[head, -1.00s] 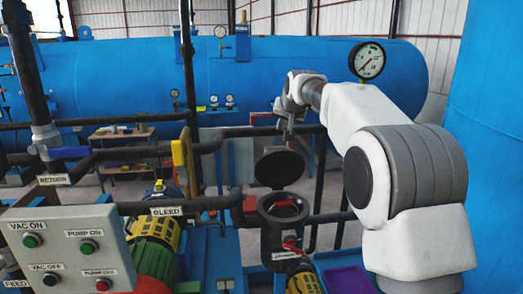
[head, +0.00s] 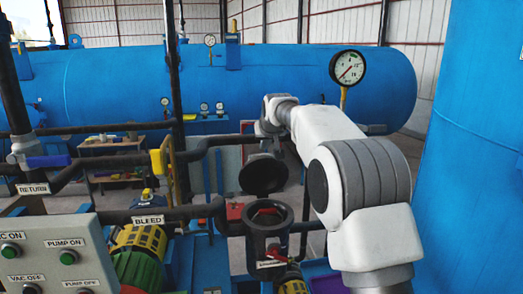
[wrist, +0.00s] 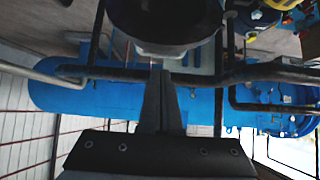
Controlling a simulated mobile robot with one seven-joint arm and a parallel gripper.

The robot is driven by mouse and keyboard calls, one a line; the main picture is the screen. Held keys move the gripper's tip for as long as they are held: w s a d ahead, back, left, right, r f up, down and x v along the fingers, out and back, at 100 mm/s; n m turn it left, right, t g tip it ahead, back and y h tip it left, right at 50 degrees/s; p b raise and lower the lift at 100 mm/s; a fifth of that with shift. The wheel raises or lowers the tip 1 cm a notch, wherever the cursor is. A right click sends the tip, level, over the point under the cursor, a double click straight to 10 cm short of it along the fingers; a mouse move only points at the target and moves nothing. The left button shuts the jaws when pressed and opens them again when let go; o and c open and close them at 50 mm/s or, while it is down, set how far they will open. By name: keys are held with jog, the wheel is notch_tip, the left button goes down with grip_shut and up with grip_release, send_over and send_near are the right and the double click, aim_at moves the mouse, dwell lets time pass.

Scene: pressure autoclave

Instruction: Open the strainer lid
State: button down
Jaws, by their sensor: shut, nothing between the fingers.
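The strainer (head: 268,226) is a dark upright pot with an open round mouth, in the lower middle of the head view. Its round black lid (head: 264,175) stands raised behind the mouth, tilted up and open. My gripper (head: 265,152) is just above and behind the lid's upper edge, small and partly hard to make out. In the wrist view my gripper (wrist: 158,75) has its fingers together and empty, with the tips close to the dark round lid (wrist: 165,22) at the top. I cannot tell whether they touch it.
A red-handled valve (head: 272,262) sits on the strainer's front. Dark pipes run left, past a yellow handle (head: 157,162) and a BLEED label (head: 147,219). A control panel (head: 52,255) is at lower left. A gauge (head: 347,68) and blue tanks stand behind and at right.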

jog(key=p, duration=0.2)
send_over(262, 169)
jog(key=w, duration=0.1)
jog(key=shift+w+f, duration=0.2)
jog(key=shift+f, duration=2.3)
jog(key=shift+w+a+r+p, duration=0.1)
jog(key=shift+w+r+p, duration=0.15)
jog(key=shift+p, duration=0.8)
jog(key=w+p, duration=0.1)
jog(key=w+f+p, duration=0.1)
jog(key=w, duration=0.1)
jog(key=shift+w+a+f+p, duration=0.15)
jog(key=shift+a+f+p, duration=0.15)
jog(key=shift+p, duration=0.1)
